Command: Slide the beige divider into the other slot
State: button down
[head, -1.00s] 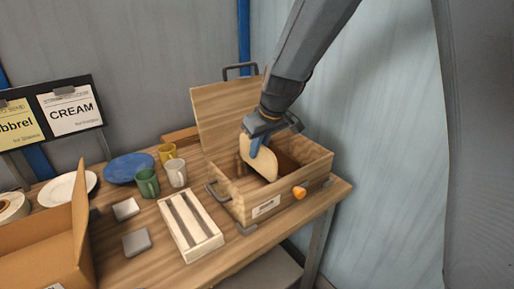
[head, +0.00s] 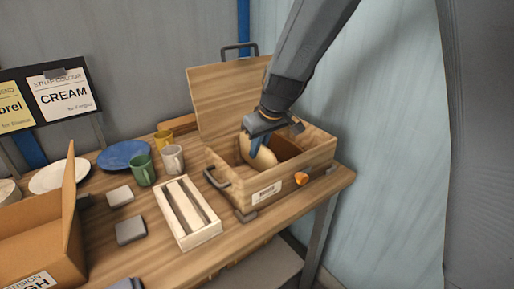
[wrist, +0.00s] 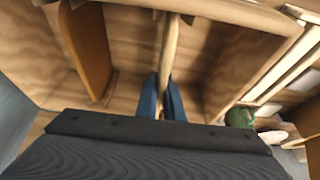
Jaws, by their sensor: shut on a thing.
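The beige divider (head: 262,157) is a thin board with rounded corners, partly down inside the open wooden box (head: 243,193). My gripper (head: 258,145) is over the box, its blue fingers shut on the divider's upper part. In the wrist view the divider (wrist: 169,50) shows edge-on, upright between the fingers (wrist: 162,100). A brown divider (wrist: 87,45) stands in the box to its left, apart from it. The beige divider's lower edge is hidden by the box's front wall in the head view, and I cannot tell whether it sits in a slot.
The hinged lid (head: 222,97) stands open behind the box. An orange knob (head: 301,179) is on the front. A white slatted rack (head: 188,213), a green mug (head: 142,170), a white mug (head: 172,158) and a cardboard box (head: 50,240) stand left of it. The table's right edge is close.

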aim_at(263, 146)
jog(key=shift+f+b, duration=0.8)
jog(key=shift+f, duration=0.3)
jog(key=c, duration=1.8)
grip_release()
jog(key=shift+b+v, duration=0.5)
jog(key=shift+v, duration=3.35)
jog(key=shift+r, duration=0.1)
